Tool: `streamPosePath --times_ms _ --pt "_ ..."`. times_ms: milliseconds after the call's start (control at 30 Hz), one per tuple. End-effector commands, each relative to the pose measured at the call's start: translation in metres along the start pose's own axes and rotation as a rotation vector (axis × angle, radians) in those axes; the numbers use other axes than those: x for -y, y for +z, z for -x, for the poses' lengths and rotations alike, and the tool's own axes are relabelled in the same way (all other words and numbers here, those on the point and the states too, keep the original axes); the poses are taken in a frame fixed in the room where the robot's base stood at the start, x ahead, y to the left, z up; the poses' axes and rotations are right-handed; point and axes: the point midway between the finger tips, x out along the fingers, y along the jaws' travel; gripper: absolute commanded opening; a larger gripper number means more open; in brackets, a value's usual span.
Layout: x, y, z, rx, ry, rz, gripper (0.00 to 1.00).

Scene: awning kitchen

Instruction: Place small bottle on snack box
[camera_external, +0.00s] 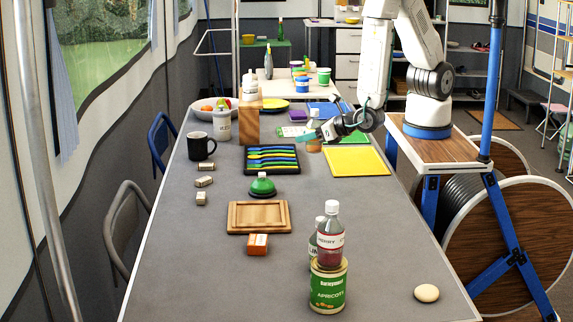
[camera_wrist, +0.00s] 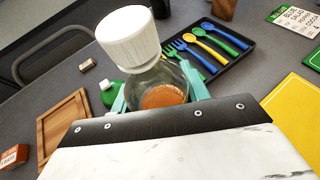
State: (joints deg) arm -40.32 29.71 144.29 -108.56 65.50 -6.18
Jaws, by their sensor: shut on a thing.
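My gripper (camera_external: 313,136) is shut on a small bottle (camera_external: 314,146) above the table, left of the yellow mat. In the wrist view, its teal fingers (camera_wrist: 157,92) clasp the sides of the clear bottle (camera_wrist: 165,78), which has a white cap and orange contents and looks tilted there. A small orange-brown box with a pale label (camera_external: 257,245), possibly the snack box, lies on the table in front of the wooden board. It also shows at the lower left of the wrist view (camera_wrist: 14,157). It is apart from my gripper, with nothing on it.
A dark red bottle (camera_external: 330,240) stands on an apricot can (camera_external: 327,288), a second bottle close behind. Grey table is clear at front left.

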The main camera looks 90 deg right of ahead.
Motion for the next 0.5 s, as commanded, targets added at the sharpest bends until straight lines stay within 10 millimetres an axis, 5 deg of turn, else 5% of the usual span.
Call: streamPosePath --times_ms 167,267,500 --pt "-0.007 -0.007 0.007 -0.001 0.024 0.012 0.21" --pt "-0.029 -0.018 0.015 -0.001 0.062 0.026 0.21" --pt "-0.138 -0.046 0.042 0.0 0.145 0.055 0.21"
